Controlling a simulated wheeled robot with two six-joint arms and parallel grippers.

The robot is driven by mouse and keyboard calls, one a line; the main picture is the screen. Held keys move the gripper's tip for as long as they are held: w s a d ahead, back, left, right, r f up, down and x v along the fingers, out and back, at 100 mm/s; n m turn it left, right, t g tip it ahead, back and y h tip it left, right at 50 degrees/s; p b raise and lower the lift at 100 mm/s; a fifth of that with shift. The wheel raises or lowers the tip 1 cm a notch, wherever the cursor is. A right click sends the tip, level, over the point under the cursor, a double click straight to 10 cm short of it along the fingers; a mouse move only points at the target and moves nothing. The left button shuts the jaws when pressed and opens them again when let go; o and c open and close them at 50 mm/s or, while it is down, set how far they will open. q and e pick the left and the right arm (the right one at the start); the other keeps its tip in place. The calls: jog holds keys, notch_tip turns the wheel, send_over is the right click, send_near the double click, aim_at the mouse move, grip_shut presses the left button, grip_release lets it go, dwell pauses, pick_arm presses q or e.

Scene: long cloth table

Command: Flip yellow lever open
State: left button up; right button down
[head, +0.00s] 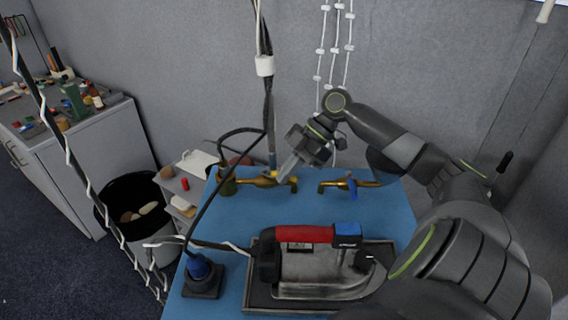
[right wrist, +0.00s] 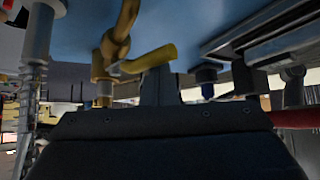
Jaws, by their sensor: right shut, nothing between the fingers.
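A brass tap (head: 256,183) stands at the back left of the blue table. Its yellow lever shows only as a small patch beside my fingertips in the head view. In the right wrist view the yellow lever (right wrist: 150,60) sticks out sideways from the brass body (right wrist: 112,50). My right gripper (head: 284,171) is shut and empty, its fingers angled down to the left over the tap. In the right wrist view the shut fingertips (right wrist: 160,84) are close by the lever's free end; I cannot tell whether they touch. My left gripper is not in view.
A second brass tap (head: 368,184) with a blue lever (head: 352,187) stands to the right. A red-handled tool (head: 300,234) lies in a grey tray at the front of the blue table (head: 225,250). Hanging cables and a dark hose run near the left tap.

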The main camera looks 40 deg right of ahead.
jog(key=shift+w+d, duration=0.15)
jog(key=shift+d, duration=0.1)
jog(key=shift+w+a, duration=0.5)
jog(key=shift+w, duration=0.15)
